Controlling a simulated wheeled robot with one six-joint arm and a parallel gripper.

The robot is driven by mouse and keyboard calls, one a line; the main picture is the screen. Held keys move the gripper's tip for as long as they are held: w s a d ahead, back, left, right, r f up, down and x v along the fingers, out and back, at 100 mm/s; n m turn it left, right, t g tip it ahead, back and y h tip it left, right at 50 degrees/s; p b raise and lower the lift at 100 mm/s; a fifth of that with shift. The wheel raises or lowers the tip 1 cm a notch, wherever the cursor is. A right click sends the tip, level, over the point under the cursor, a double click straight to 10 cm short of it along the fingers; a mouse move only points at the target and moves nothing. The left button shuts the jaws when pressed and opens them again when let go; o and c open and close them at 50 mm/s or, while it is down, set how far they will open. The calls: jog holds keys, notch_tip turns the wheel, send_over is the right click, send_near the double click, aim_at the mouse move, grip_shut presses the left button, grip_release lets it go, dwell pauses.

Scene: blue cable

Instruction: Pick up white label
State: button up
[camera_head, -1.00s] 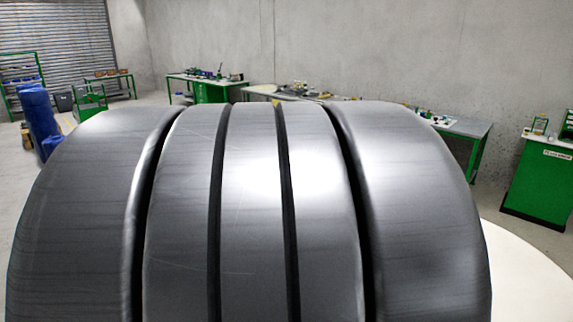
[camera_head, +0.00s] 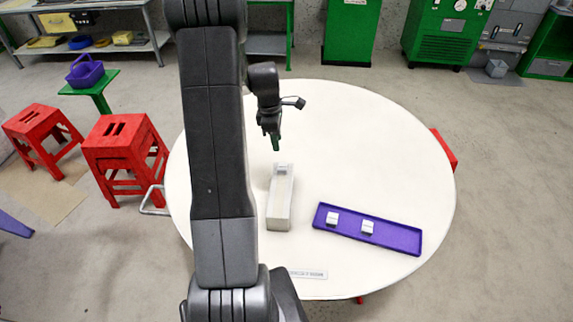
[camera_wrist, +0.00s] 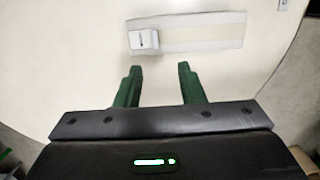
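A small white block with a dark mark (camera_wrist: 144,40), which looks like a white label, sits on one end of a long pale holder (camera_wrist: 205,32) in the wrist view. In the head view this white label (camera_head: 282,169) is at the far end of the pale holder (camera_head: 278,212) on the round table. Two similar white blocks, one left (camera_head: 332,218) and one right (camera_head: 367,227), sit in a purple tray (camera_head: 400,240). My gripper (camera_wrist: 157,75) has its green fingers apart with nothing between them. In the head view my gripper (camera_head: 275,141) is just beyond the holder's far end.
The round white table (camera_head: 370,140) is mostly clear. A flat printed strip (camera_head: 308,275) lies near its front edge. Red stools (camera_head: 122,155) stand at the left, and green cabinets (camera_head: 350,30) stand behind.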

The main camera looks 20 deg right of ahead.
jog(key=b, duration=0.6)
send_over(282, 169)
jog(key=f, duration=0.8)
jog(key=shift+s+a+f, duration=0.25)
jog(key=shift+a, duration=0.05)
jog(key=shift+w+d+f+b, duration=0.1)
jog(key=shift+w+f+b, duration=0.1)
jog(key=shift+f+b, duration=0.85)
jog(key=shift+w+d+f+b, duration=0.15)
jog(key=shift+f+b, duration=0.2)
jog(key=shift+f, duration=1.3)
jog(key=shift+a+r, duration=0.1)
grip_shut()
